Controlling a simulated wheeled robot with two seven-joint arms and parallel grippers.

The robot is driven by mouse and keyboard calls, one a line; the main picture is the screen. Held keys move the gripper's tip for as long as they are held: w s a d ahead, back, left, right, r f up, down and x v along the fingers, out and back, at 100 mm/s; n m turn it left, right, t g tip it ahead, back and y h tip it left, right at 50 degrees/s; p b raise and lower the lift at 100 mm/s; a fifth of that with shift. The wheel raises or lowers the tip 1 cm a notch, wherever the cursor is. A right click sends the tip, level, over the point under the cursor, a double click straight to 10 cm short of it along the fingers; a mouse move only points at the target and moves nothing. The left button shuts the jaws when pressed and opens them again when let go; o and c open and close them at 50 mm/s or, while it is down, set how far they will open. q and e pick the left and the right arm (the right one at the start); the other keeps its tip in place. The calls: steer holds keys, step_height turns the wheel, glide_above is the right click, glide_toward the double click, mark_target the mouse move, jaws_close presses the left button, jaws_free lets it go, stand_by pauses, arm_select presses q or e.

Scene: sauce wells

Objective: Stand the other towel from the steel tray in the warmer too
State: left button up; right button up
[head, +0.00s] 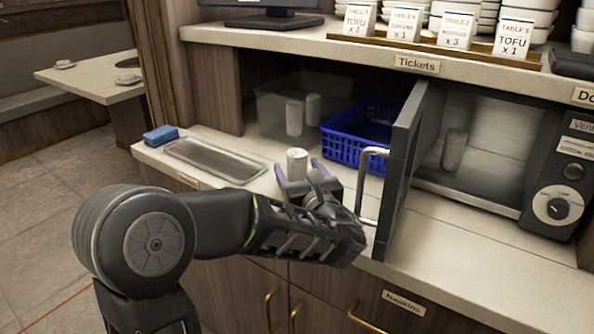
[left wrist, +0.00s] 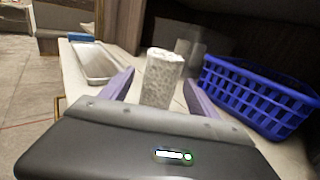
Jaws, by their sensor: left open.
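A pale rolled towel (head: 297,160) is upright at the counter, right of the steel tray (head: 178,150), which looks empty. My left gripper (head: 298,174) is open, with its purple fingers on either side of this towel. The left wrist view also shows the towel (left wrist: 162,78) between the open fingers; finger contact cannot be told. The warmer (head: 490,120) is at the right with its door (head: 402,170) swung open. Another rolled towel (head: 453,150) stands inside it. My right gripper is not in view.
A clear bin (head: 270,105) with two pale rolls is behind the towel. A blue basket (head: 345,150) stands between bin and door. A blue sponge (head: 160,135) is at the counter's left end. The door and its handle (head: 368,185) jut out right of my gripper.

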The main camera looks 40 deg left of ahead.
arm_select(q)
steer(key=shift+x, duration=1.6)
jaws_close()
steer(key=shift+r, duration=0.1)
